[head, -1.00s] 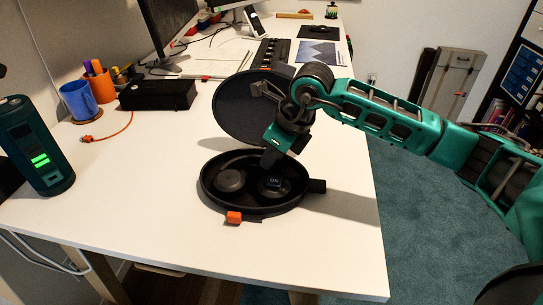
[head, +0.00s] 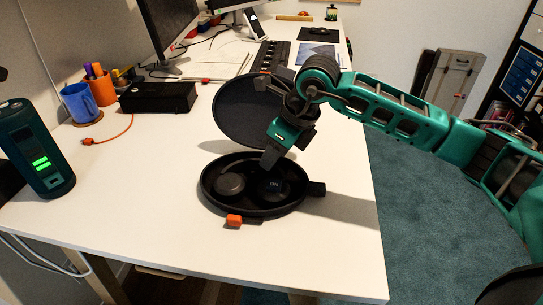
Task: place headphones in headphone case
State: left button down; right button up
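The black headphone case (head: 222,207) lies open on the white table, its round lid (head: 240,115) standing up at the back. The dark headphones (head: 230,184) lie in its base, with two round ear cups showing; the right cup bears light lettering. My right gripper (head: 270,160) points down over the right ear cup at the back of the case. Its fingertips are dark against the dark case, so its opening and any contact with the headphones cannot be made out. My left gripper is not in view.
An orange block (head: 234,220) sits at the case's front edge. A black box (head: 158,97), an orange pen cup (head: 101,88) and a blue mug (head: 78,101) stand at the back left. A dark green cylinder (head: 36,150) stands at left. The table's front left is clear.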

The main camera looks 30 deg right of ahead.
jog(key=p+v, duration=0.1)
jog(key=v, duration=0.9)
jog(key=shift+r+p, duration=0.1)
jog(key=shift+p, duration=0.25)
